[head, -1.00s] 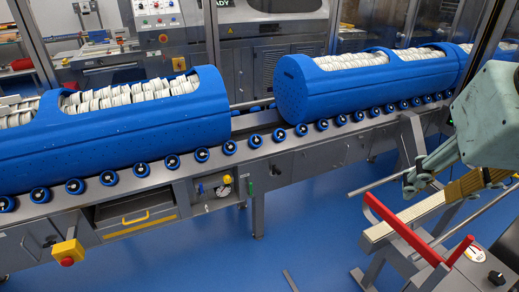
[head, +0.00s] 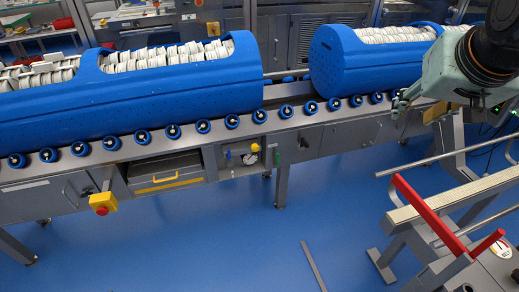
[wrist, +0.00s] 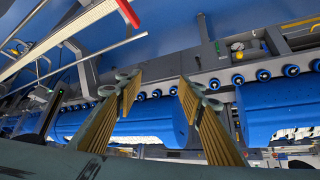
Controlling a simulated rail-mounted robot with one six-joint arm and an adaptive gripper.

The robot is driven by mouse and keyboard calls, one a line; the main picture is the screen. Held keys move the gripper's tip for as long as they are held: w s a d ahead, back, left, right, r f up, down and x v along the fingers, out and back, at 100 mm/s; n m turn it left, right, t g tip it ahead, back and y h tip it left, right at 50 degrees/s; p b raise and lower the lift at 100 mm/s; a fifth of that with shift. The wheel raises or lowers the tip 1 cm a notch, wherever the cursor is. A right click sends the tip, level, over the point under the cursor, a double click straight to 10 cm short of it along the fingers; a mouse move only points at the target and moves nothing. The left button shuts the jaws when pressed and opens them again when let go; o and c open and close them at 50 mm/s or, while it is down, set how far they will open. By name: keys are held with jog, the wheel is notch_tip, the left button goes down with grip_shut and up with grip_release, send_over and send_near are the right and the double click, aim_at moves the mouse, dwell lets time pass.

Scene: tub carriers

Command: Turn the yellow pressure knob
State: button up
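The yellow pressure knob (head: 255,147) is small and round. It sits on the recessed grey panel (head: 238,170) in the conveyor's front side, beside a round white gauge (head: 249,158). It also shows in the wrist view (wrist: 237,46), in the upper right, where the conveyor appears inverted. My gripper (head: 402,100) is at the right of the head view, in front of the right blue tub and well to the right of the knob. In the wrist view my gripper (wrist: 158,86) has its two fingers spread wide, with nothing between them. The knob is not near the fingers.
Blue tubs (head: 140,92) filled with white pieces lie on the roller conveyor (head: 210,138). A yellow-and-red stop button (head: 102,203) juts out at the left. A frame with a red handle (head: 430,215) stands at the lower right. The blue floor before the panel is mostly open.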

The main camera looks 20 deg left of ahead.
jog(key=w+a+f+t+y, duration=0.1)
jog(key=w+a+f, duration=0.25)
jog(key=w, duration=0.25)
jog(key=w+a+f+n+t, duration=0.1)
jog(key=w+a+f, duration=0.2)
jog(key=w+a, duration=0.3)
jog(key=w+a+f+y, duration=0.1)
jog(key=w+a+f, duration=0.2)
jog(key=w, duration=0.4)
jog(key=w+a+f+n+t+y, duration=0.1)
jog(key=w+a+f+t+y, duration=0.1)
jog(key=w+a+f, duration=0.9)
jog(key=n+t+y+p, duration=0.1)
jog(key=t+y+p, duration=0.1)
jog(key=y, duration=0.4)
send_near(256, 149)
jog(key=v, duration=0.4)
jog(key=shift+f, duration=0.4)
jog(key=shift+w+a, duration=0.1)
jog(key=shift+a, duration=0.05)
jog(key=shift+r+b+x, duration=0.15)
jog(key=shift+b+x, duration=0.7)
jog(key=shift+x, duration=2.55)
jog(key=shift+r+b+x, duration=0.15)
jog(key=shift+b+x, duration=0.7)
jog(key=shift+x, duration=2.55)
